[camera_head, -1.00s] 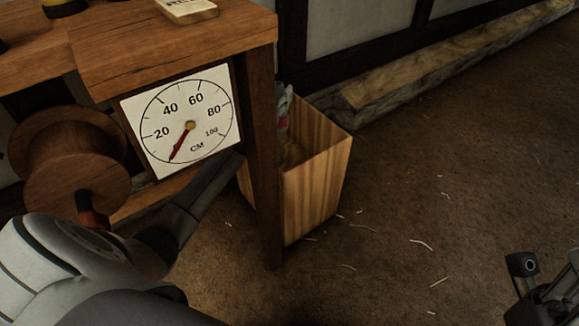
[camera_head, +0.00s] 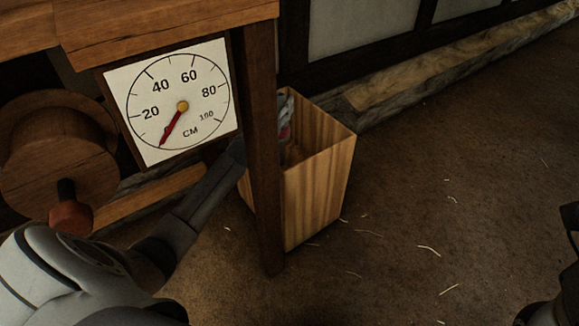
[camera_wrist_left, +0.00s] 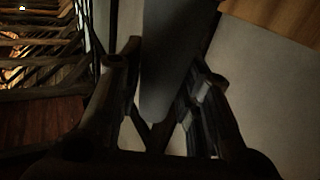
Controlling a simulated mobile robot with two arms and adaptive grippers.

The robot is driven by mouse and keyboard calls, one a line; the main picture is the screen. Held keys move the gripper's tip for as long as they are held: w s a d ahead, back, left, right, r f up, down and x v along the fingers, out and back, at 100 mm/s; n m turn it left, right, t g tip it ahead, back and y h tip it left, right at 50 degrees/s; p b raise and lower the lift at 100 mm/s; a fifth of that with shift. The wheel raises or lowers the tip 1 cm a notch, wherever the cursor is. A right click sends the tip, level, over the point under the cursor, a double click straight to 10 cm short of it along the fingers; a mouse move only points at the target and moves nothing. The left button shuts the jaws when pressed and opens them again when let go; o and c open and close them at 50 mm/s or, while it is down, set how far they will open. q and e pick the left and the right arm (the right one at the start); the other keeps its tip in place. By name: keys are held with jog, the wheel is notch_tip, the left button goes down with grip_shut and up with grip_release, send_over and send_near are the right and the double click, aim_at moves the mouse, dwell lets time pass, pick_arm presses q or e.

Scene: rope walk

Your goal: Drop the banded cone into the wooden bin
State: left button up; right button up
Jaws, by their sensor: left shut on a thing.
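My left arm (camera_head: 195,205) reaches behind the table leg towards the wooden bin (camera_head: 318,190). Its gripper is mostly hidden there; a small grey and reddish part (camera_head: 284,112) shows at the bin's near left rim, and I cannot tell gripper from load in it. In the left wrist view my left gripper (camera_wrist_left: 163,92) is shut on a dark grey tapered piece (camera_wrist_left: 175,45), which I take as the banded cone. Its bands do not show in the dim light. My right gripper (camera_head: 570,240) is cut off by the right edge, its jaws unclear.
A wooden table leg (camera_head: 262,170) stands in front of the bin. A dial board (camera_head: 180,105) marked in CM hangs under the table, beside a wooden spool (camera_head: 55,150). A timber beam (camera_head: 430,75) runs along the wall. The floor (camera_head: 440,200) right of the bin is open, with straw.

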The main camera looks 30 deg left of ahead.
pick_arm(q)
jog(key=o, duration=1)
jog(key=shift+c, duration=0.2)
jog(key=shift+r, duration=0.1)
notch_tip(320, 180, up, 10)
jog(key=shift+f, duration=0.1)
